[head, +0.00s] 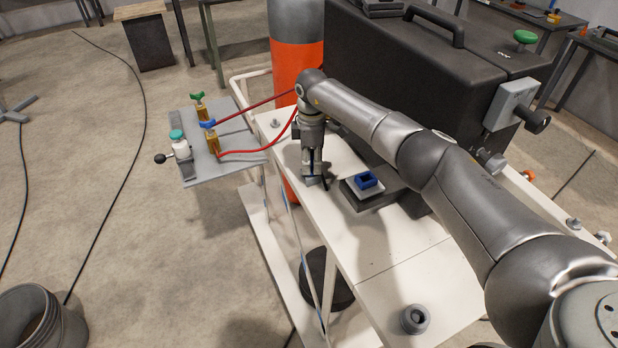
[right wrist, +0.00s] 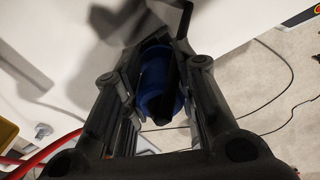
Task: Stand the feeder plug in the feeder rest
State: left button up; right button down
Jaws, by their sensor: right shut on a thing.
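My right gripper (head: 314,178) points down over the white cart top, near its left edge. In the right wrist view its fingers (right wrist: 160,95) are closed around a rounded blue piece, which I take as the feeder plug (right wrist: 155,78). In the head view the fingers hide nearly all of the plug. A small blue square holder with a dark opening, likely the feeder rest (head: 367,180), sits on a pale plate over a dark block, right of the gripper and apart from it. My left gripper is not in view.
A large black case (head: 400,95) stands behind the blue holder. Red hoses (head: 262,150) run from a grey panel with valves (head: 225,165) toward the cart, close to my wrist. A grey ring-shaped part (head: 414,319) sits on the near cart top (head: 385,265), which is otherwise mostly clear.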

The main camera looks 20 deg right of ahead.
jog(key=shift+f, duration=0.2)
jog(key=c, duration=1.1)
grip_release()
jog(key=shift+r, duration=0.1)
jog(key=shift+r+p, duration=3.7)
jog(key=shift+r, duration=0.75)
jog(key=shift+f, duration=0.1)
